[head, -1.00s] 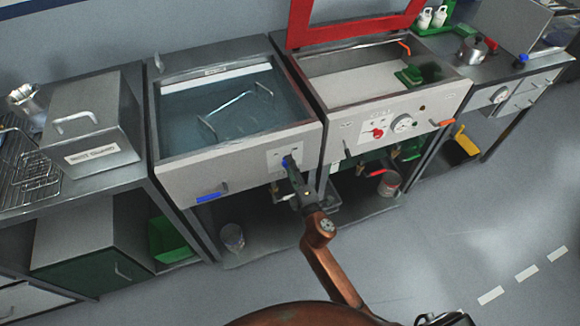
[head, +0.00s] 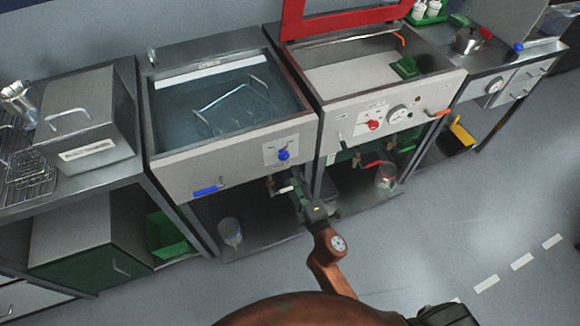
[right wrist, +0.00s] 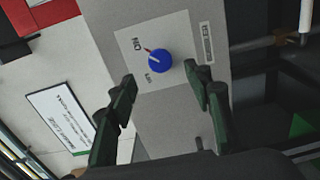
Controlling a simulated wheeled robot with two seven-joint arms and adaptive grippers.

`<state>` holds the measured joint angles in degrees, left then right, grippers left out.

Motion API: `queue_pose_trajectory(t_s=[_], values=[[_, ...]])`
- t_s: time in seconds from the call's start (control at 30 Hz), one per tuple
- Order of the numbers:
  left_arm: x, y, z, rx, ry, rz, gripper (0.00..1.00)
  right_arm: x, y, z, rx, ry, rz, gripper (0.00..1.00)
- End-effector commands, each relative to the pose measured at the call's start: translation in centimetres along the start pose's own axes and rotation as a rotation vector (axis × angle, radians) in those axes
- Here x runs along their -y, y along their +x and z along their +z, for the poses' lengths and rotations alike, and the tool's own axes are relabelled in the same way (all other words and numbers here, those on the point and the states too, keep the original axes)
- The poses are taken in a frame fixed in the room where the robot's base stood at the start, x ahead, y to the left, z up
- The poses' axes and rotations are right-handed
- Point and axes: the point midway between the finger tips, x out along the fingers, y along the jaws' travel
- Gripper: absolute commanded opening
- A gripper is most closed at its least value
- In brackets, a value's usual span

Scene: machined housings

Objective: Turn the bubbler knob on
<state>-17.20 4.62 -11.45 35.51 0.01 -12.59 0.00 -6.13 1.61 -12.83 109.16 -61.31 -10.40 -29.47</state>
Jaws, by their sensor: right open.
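The blue bubbler knob (head: 283,155) is on the pale front panel (head: 240,160) of the water-filled tank. It also shows in the right wrist view (right wrist: 160,61), where its white pointer line faces the red mark beside the "ON" label. My right gripper (head: 291,187) is below and in front of the knob, apart from it. In the right wrist view its two dark fingers (right wrist: 161,76) are spread with nothing between them, and the knob shows beyond the tips. My left gripper is out of view.
A blue lever (head: 205,191) sits low on the tank's front. The neighbouring tank's panel (head: 395,110) carries a red knob (head: 373,125), a dial and an orange lever. Pipes and a red-handled valve run beneath. The grey floor (head: 430,240) in front is largely clear.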

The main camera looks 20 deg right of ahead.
Motion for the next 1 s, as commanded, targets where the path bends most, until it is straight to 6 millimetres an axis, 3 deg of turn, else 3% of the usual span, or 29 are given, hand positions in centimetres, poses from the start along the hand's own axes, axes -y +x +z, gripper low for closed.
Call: queue_pose_trajectory(t_s=[0.1,0.3,0.87,1.0], values=[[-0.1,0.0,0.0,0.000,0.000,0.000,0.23,0.0,-1.9,0.0,0.002,0.004,-0.001,0.46],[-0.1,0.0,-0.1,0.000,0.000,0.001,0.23,0.0,-3.2,0.0,0.000,0.001,0.000,0.46],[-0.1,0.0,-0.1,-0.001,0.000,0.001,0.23,0.0,-3.3,0.0,0.000,0.002,0.000,0.46],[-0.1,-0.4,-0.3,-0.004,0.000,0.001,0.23,2.2,-3.3,0.1,0.000,0.036,-0.044,0.46]])
